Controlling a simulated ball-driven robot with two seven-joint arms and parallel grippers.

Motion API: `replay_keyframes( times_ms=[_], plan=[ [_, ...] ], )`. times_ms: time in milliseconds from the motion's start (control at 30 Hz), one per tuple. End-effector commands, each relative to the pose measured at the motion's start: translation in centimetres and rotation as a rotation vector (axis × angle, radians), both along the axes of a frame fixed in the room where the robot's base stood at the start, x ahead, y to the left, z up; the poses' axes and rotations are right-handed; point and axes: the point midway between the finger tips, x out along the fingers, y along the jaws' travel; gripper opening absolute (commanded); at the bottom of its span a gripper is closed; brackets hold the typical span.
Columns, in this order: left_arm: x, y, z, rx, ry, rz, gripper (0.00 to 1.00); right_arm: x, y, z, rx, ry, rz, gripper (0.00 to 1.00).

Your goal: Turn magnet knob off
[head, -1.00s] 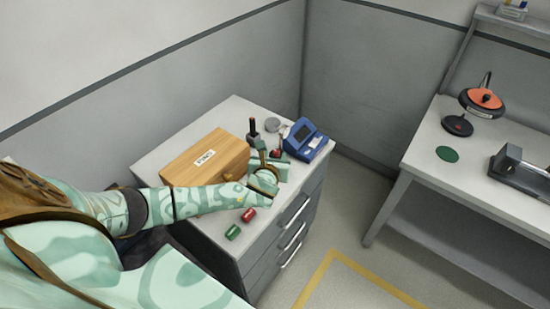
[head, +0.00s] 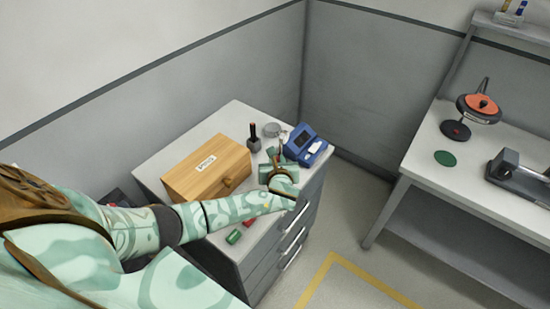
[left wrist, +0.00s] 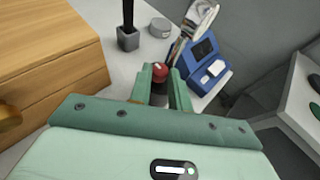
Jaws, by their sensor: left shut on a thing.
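A round red knob (left wrist: 160,73) shows between the green fingers of my left gripper (left wrist: 161,80) in the left wrist view. How the knob is turned cannot be told. My right gripper is not in view.
A wooden box (head: 207,168) stands left of the gripper. A blue device (head: 304,145) is close on the right, and a dark-handled tool in a grey holder (head: 254,138) stands behind. A green cylinder (head: 233,237) lies near the cabinet's (head: 143,155) front. A workbench (head: 420,155) is farther right.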

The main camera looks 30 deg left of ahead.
Motion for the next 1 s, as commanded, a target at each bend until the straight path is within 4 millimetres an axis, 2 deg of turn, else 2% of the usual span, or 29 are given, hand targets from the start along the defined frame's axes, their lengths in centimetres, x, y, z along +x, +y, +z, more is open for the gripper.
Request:
replay_keyframes(
  times_ms=[200, 500, 533, 600, 867, 1000],
  plan=[
    [0.22, -0.37, -0.02, -0.002, 0.000, 0.139, 0.00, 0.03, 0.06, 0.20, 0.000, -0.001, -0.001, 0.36],
    [0.18, -0.28, -0.05, 0.001, 0.001, 0.148, 0.00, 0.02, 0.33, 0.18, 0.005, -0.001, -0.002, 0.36],
    [0.18, -0.28, -0.05, 0.001, 0.001, 0.148, 0.27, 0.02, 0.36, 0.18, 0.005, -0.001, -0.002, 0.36],
    [0.18, -0.29, -0.05, 0.001, 0.001, 0.147, 0.41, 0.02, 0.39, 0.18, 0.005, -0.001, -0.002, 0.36],
    [0.16, -0.33, -0.01, 0.000, 0.000, 0.146, 0.41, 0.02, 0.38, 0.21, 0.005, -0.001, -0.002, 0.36],
    [-0.58, -1.13, 0.46, -0.002, 0.001, 0.144, 0.41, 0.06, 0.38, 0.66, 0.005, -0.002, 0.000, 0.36]
  ],
)
